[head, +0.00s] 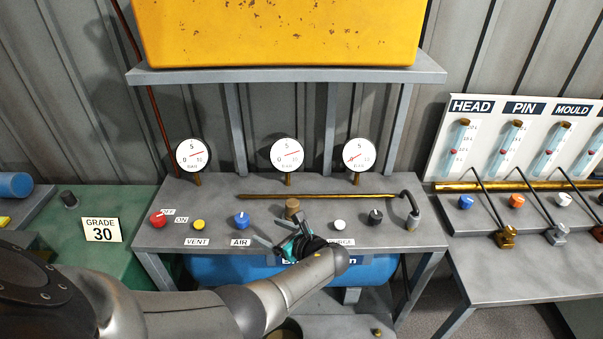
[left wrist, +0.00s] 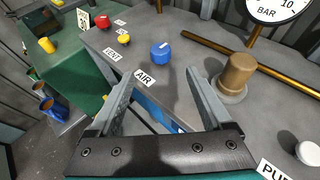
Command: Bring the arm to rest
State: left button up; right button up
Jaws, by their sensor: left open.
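My left gripper (head: 275,240) is open and empty at the front edge of the grey panel table, between the AIR label and the PURGE label. Its fingers also show in the left wrist view (left wrist: 160,95), with nothing between them. A blue knob (head: 242,220) stands just left of the fingers, and it also shows in the left wrist view (left wrist: 161,52). A brown cylindrical knob (head: 292,207) stands just behind the gripper; in the left wrist view (left wrist: 238,75) it is close to the right finger. My left arm (head: 190,310) comes in from the lower left. My right gripper is out of view.
The grey panel (head: 210,230) carries a red knob (head: 158,219), a yellow knob (head: 198,225), a white knob (head: 340,225) and a black knob (head: 375,216). Three gauges stand behind. A yellow tank (head: 280,35) sits on a shelf above. A blue cylinder (head: 215,270) lies below.

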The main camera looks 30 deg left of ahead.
pick_arm(q)
jog(key=shift+d, duration=0.1)
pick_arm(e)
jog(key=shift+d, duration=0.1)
pick_arm(q)
jog(key=s+d+f+n+h, duration=0.4)
jog(key=s+d+n+h, duration=0.3)
jog(key=s+d+n, duration=0.4)
jog(key=s+d+r+n+h, duration=0.75)
jog(key=s+r, duration=0.25)
jog(key=s, duration=0.2)
notch_tip(320, 180, down, 29)
jog(key=s+b, duration=0.1)
jog(key=b, duration=0.8)
jog(key=s+f+b, duration=0.3)
jog(key=s+f, duration=0.2)
jog(key=f, duration=0.3)
jog(key=s+a+f+g+b, duration=0.1)
jog(key=s+f+b, duration=0.2)
jog(key=s+f, duration=0.2)
jog(key=s+a+f+y+b, duration=0.1)
jog(key=s+f+b, duration=0.3)
jog(key=f, duration=0.8)
jog(key=shift+s+g, duration=0.4)
jog(key=shift+s, duration=0.65)
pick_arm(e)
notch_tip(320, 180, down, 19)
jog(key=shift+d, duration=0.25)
